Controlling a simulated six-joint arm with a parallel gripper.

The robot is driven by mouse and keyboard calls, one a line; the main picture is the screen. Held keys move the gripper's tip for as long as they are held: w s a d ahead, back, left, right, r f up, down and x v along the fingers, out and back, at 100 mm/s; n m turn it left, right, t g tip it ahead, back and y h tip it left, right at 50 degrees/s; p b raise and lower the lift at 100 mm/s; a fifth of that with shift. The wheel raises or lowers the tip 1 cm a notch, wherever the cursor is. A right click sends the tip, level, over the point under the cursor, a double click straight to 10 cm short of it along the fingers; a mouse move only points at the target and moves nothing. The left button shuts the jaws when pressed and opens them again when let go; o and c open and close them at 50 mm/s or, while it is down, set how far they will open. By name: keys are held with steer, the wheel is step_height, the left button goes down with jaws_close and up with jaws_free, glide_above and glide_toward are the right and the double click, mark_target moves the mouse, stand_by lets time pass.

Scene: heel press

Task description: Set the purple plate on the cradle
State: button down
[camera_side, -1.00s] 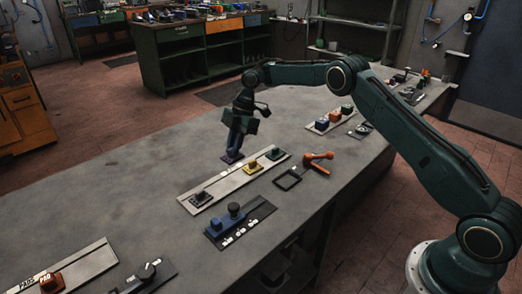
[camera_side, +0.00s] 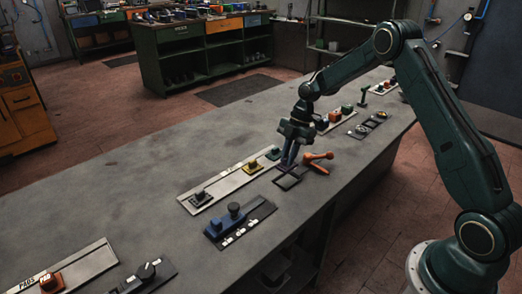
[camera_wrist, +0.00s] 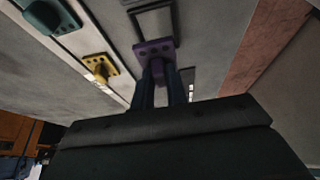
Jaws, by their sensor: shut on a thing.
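The purple plate (camera_wrist: 155,46) is a flat piece with a few holes and a raised grip. My gripper (camera_side: 287,166) is shut on that grip, and its two fingers (camera_wrist: 160,76) show behind the plate in the wrist view. The cradle looks to be the dark square frame (camera_side: 288,183) beside the orange lever; it also shows in the wrist view (camera_wrist: 153,7), partly cut off. In the side view, my gripper is just behind the frame, with its fingertips close to it. I cannot tell whether the plate touches the frame.
A pale strip (camera_side: 226,186) left of the frame bears a black plate (camera_side: 200,198), a yellow plate (camera_side: 252,167) and a green plate (camera_side: 273,154). The orange lever (camera_side: 318,161) stands close on the right. A blue fixture (camera_side: 229,222) sits in front. The back left of the bench is clear.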

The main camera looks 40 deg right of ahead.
steer(key=shift+s+d, duration=0.15)
steer(key=shift+s, duration=0.05)
steer(key=shift+f, duration=0.15)
steer(key=shift+f, duration=2.25)
steer(key=shift+f, duration=0.45)
steer(key=c, duration=1.3)
jaws_free()
steer(key=v, duration=1.3)
steer(key=shift+r, duration=0.4)
